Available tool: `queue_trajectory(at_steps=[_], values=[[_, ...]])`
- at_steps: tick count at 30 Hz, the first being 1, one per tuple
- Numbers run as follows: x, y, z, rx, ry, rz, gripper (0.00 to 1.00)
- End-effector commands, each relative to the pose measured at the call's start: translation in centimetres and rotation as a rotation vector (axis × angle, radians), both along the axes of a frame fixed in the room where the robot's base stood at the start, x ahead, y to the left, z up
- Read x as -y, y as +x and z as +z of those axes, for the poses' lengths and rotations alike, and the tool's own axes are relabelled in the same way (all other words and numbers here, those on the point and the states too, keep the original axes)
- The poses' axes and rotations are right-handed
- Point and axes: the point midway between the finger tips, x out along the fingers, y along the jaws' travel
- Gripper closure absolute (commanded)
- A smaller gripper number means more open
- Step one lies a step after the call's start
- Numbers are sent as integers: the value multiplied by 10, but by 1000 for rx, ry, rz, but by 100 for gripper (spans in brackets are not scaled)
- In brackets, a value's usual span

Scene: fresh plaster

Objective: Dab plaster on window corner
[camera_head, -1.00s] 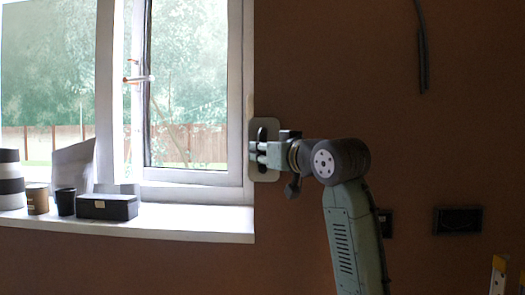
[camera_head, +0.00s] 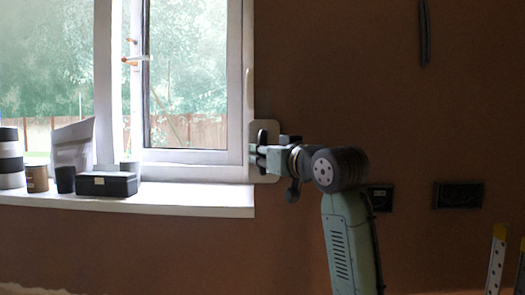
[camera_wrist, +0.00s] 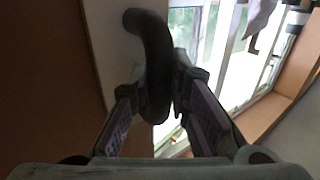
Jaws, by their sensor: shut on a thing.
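My gripper (camera_head: 262,157) is shut on the dark handle of a plastering trowel (camera_head: 272,125). The trowel's pale plate stands upright beside the right side of the white window frame (camera_head: 247,100), close to its lower right corner. I cannot tell if the plate touches the wall. In the wrist view the fingers (camera_wrist: 160,105) close around the curved dark trowel handle (camera_wrist: 152,45), with the pale plate behind it. No plaster is clearly visible on the plate; its face toward the wall is hidden.
The white sill (camera_head: 150,201) holds a dark box (camera_head: 107,184), a black cup (camera_head: 65,180), a brown cup (camera_head: 37,179), a pale bag (camera_head: 75,147) and striped rolls (camera_head: 11,160). Wall sockets (camera_head: 458,195) and a yellow-tipped ladder (camera_head: 497,260) are at right. A cable (camera_head: 424,35) hangs above.

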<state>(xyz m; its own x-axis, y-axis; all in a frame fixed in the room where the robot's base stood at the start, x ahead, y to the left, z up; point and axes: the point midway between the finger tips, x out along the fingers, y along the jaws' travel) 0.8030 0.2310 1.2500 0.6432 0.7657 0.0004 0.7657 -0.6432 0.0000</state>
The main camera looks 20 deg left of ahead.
Motion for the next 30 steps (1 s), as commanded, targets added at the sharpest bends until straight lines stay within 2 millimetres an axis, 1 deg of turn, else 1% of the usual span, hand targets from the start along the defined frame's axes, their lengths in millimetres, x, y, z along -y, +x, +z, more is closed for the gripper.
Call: queue_trajectory(at_steps=[1,8,18,21,26,30], values=[[0,0,-7,-1,0,0,100],[0,0,-12,-1,1,0,100],[0,0,-42,-1,1,0,100],[0,1,-47,0,0,0,100],[0,1,-43,1,1,-1,100],[0,1,-31,0,1,-1,100]])
